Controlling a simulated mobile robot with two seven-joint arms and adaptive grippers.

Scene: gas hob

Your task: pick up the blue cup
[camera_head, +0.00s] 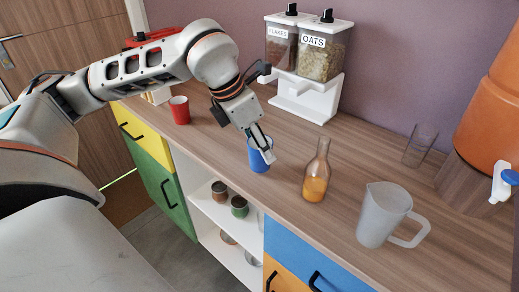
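The blue cup (257,160) stands upright on the wooden counter, near its front edge. My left gripper (264,147) reaches down to it from the upper left, its fingers at the cup's rim and covering part of its upper side. I cannot tell whether the fingers are shut on the cup's wall or only beside it. The cup seems to rest on the counter. My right gripper is not in view.
A glass bottle with orange liquid (316,176) stands close to the right of the cup. A clear jug (384,214), an empty glass (419,146) and an orange dispenser (491,115) are farther right. A cereal dispenser (305,98) stands behind, a red cup (180,110) left.

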